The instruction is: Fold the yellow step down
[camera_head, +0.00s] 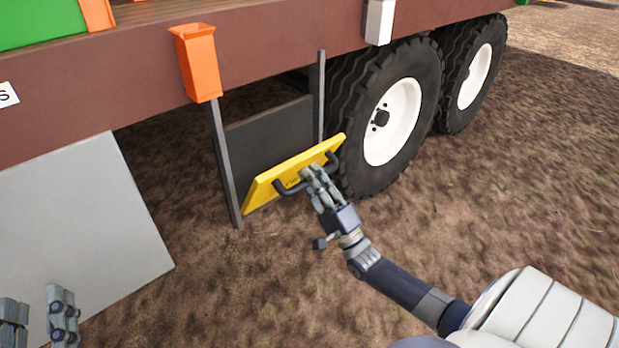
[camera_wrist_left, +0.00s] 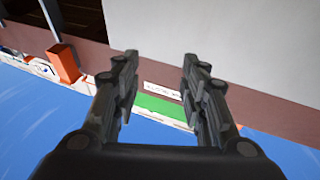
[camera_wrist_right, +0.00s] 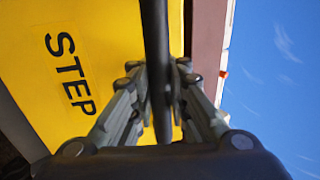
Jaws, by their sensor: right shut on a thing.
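The yellow step (camera_head: 290,174) sits low between two grey posts under the trailer and looks tilted. Its black handle (camera_head: 292,189) runs along the near side. My right gripper (camera_head: 318,180) is shut on this handle. In the right wrist view the handle (camera_wrist_right: 155,45) is a dark bar between the fingers (camera_wrist_right: 160,95), with the yellow face (camera_wrist_right: 25,50) marked "STEP" behind it. My left gripper (camera_head: 38,322) is at the bottom left, far from the step. In the left wrist view its fingers (camera_wrist_left: 158,85) are apart with nothing between them.
Large black tyres (camera_head: 385,115) stand just right of the step. The brown trailer beam (camera_head: 270,40) runs overhead, with an orange box (camera_head: 197,62) above the left post. A grey panel (camera_head: 80,220) stands at the left. Bare soil (camera_head: 250,290) in front is open.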

